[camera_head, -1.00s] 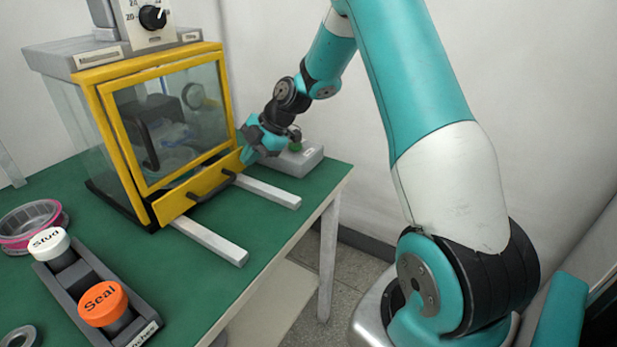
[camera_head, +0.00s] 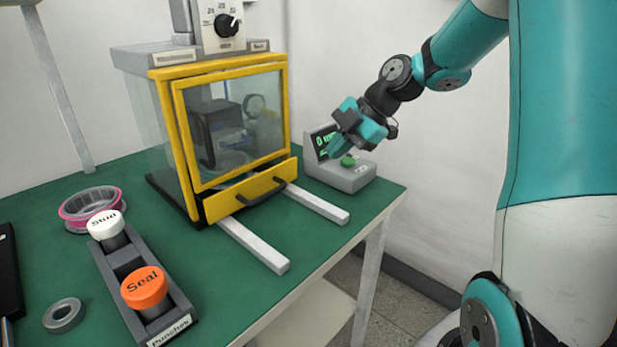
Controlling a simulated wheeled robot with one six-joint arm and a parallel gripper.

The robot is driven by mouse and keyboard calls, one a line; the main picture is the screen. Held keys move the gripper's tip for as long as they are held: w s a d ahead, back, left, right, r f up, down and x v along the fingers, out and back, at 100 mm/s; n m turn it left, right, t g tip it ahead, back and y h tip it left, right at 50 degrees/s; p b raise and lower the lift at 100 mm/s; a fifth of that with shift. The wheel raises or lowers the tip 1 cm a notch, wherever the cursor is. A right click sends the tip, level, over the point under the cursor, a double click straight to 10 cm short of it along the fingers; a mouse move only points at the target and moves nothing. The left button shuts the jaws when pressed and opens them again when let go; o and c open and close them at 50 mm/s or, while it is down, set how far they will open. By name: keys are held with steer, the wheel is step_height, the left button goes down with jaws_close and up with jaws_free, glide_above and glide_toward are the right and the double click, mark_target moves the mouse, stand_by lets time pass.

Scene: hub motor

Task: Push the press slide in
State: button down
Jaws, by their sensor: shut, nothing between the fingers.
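The press is a glass-sided box with a yellow front frame (camera_head: 180,150) on the green table. Its slide has a yellow front panel (camera_head: 230,203) with a dark handle (camera_head: 262,192), and this panel sits against the lower front of the press. Two pale rails (camera_head: 255,246) stick out forward beneath it. My gripper (camera_head: 336,150) is shut and empty. It is in the air to the right of the press, above the grey box with a green button, apart from the slide. The inside of the press is partly hidden by reflections.
The grey box (camera_head: 345,178) has a green button and a lit display. A punch rack (camera_head: 125,262) holds a white "Stud" knob (camera_head: 106,224) and an orange "Seal" knob (camera_head: 144,287). A pink-rimmed dish (camera_head: 90,205) and a grey ring (camera_head: 63,315) lie at left.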

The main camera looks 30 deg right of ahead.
steer(key=s+a+f+b, duration=0.2)
steer(key=s+a+b, duration=0.1)
steer(key=s+a, duration=0.25)
steer(key=x, duration=1)
steer(key=shift+w+a+r+b, duration=0.2)
steer(key=shift+a+r+b, duration=0.05)
steer(key=shift+a+b, duration=0.15)
steer(key=w, duration=0.1)
steer(key=w+r, duration=0.1)
steer(key=shift+w+a+p, duration=0.25)
steer(key=shift+w+p, duration=0.05)
steer(key=shift+p, duration=0.05)
steer(key=shift+w+a+r, duration=0.1)
steer(key=shift+w+a, duration=0.05)
steer(key=shift+w, duration=0.45)
